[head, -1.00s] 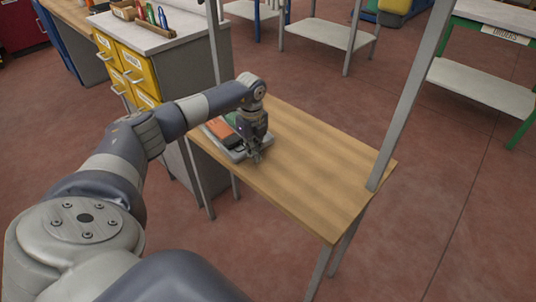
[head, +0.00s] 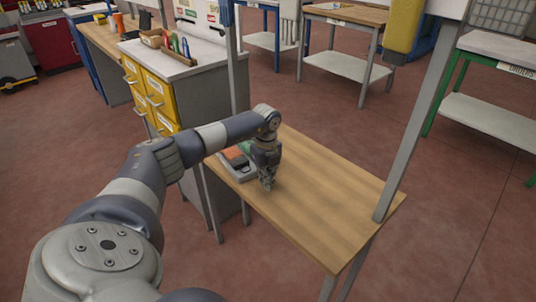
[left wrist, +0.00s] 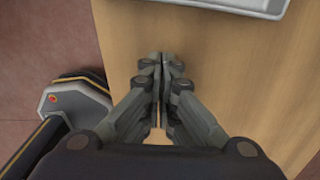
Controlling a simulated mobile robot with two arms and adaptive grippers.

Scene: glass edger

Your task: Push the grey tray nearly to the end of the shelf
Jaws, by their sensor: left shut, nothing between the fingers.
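The grey tray (head: 239,175) lies at the left end of the wooden shelf (head: 330,205), holding something orange and something green. My left arm and gripper cover part of it in the head view. Its rim (left wrist: 240,6) shows along the top edge of the left wrist view. My left gripper (head: 267,187) points down over the shelf, just to the right of the tray. In the left wrist view its fingers (left wrist: 163,62) are together and empty, with bare wood between them and the rim. My right gripper is in neither view.
The shelf is bare from my gripper to its right end. A grey post (head: 410,140) rises at the right end and another (head: 235,65) behind the tray. A cabinet with yellow drawers (head: 153,92) stands to the left.

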